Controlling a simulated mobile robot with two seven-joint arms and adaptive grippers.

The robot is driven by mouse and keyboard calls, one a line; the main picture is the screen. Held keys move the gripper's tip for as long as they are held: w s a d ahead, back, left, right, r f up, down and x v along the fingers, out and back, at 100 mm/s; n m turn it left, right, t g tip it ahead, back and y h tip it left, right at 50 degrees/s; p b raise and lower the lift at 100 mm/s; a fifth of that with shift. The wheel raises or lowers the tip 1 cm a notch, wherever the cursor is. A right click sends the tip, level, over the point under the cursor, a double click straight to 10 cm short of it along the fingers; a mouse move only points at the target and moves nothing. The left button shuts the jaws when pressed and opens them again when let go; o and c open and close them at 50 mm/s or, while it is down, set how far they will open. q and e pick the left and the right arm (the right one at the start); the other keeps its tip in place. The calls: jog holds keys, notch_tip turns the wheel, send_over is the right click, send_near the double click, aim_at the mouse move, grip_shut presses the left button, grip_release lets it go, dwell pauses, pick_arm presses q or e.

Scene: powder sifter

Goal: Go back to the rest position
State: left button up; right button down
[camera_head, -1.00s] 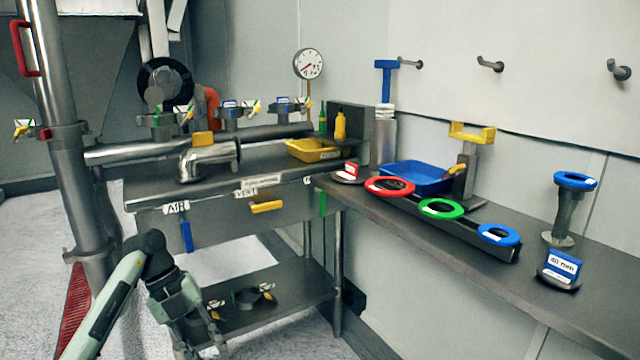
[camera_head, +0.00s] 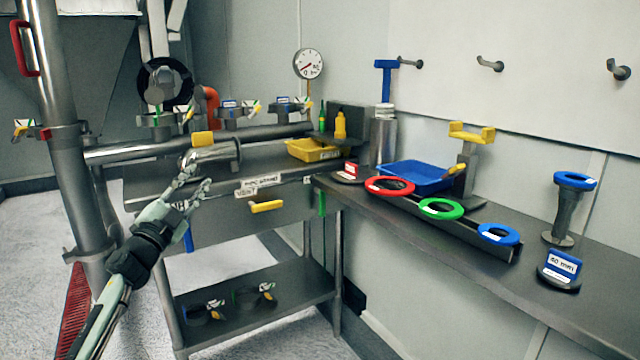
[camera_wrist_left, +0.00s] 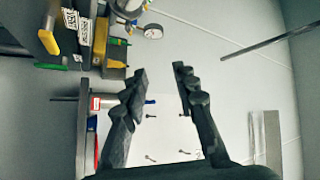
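My left gripper (camera_head: 190,183) is raised in front of the sifter bench (camera_head: 235,210), its fingers pointing up and to the right. In the left wrist view its two fingers (camera_wrist_left: 163,82) stand apart with nothing between them, so it is open and empty. Its fingertips overlap the bench front and the metal elbow pipe (camera_head: 222,152) in the picture; I cannot tell the gap. My right gripper is not in view.
The right counter (camera_head: 420,243) carries red (camera_head: 390,187), green (camera_head: 441,209) and blue (camera_head: 498,235) rings, a blue tray (camera_head: 412,177) and a 40 mm block (camera_head: 559,267). A steel column (camera_head: 68,150) stands at left.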

pick_arm(q)
jog(key=w+a+f+n+g+y, duration=0.1)
jog(key=a+f+n+g+y, duration=0.4)
jog(key=a+f+n+y, duration=0.55)
jog(key=s+a+f+n+g+h, duration=0.1)
jog(key=s+f+n+g, duration=0.35)
jog(key=f, duration=0.85)
jog(key=s+d+f+m+g+h, duration=0.1)
jog(key=s+d+f+g, duration=0.2)
jog(key=s+f, duration=0.7)
jog(key=s+d+f+m+g+h, duration=0.1)
jog(key=s+d+f+g, duration=0.15)
jog(key=s+f, duration=0.75)
jog(key=s+d+f+g, duration=0.1)
jog(key=s+d+f, duration=0.1)
jog(key=s+f, duration=0.3)
jog(key=s+d+f+g, duration=0.1)
jog(key=s+f, duration=0.5)
jog(key=s, duration=0.7)
jog(key=s+d+f+g, duration=0.2)
jog(key=s+f, duration=0.4)
jog(key=s, duration=0.3)
jog(key=shift+s+d+h, duration=0.25)
jog(key=shift+d+h, duration=0.1)
jog(key=shift+d, duration=0.5)
jog(key=shift+f, duration=0.1)
